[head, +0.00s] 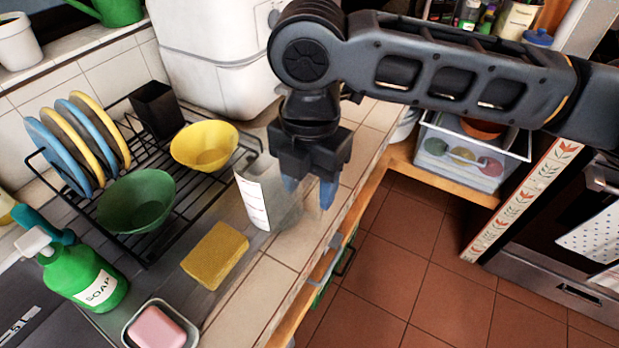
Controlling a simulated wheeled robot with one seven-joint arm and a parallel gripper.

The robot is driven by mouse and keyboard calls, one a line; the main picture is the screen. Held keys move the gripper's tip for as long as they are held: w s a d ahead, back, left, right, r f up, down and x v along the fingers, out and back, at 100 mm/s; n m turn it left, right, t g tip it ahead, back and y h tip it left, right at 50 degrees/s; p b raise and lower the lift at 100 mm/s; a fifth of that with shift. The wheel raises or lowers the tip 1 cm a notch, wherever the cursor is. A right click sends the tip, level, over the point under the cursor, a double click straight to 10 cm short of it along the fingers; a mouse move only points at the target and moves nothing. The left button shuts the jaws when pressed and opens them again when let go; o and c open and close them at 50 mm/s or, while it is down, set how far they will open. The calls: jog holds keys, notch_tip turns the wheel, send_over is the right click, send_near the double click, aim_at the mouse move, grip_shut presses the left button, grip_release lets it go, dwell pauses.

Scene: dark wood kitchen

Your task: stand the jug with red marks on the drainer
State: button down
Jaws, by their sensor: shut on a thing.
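The clear jug (256,201) has a pale panel with red marks and looks upright. It is just right of the drainer, over the counter; I cannot tell if its base touches the tiles. My gripper (309,193), with blue fingertips, points down at the jug's right side and is shut on it. The handle and grip point are hard to make out. The drainer (192,207) is a black wire rack. It holds blue and yellow plates (75,143), a yellow bowl (204,146), a green bowl (137,200) and a black holder (157,108).
A yellow sponge (215,255) lies in front of the drainer. A green soap bottle (82,275) and a dish with pink soap (158,328) are at the lower left. A white appliance (215,55) stands behind. The drainer's front right part looks free.

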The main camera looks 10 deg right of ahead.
jog(key=shift+f, duration=0.2)
jog(key=shift+c, duration=2.1)
grip_release()
jog(key=shift+r, duration=0.1)
notch_tip(320, 180, up, 12)
jog(key=b, duration=0.1)
jog(key=shift+r, duration=0.15)
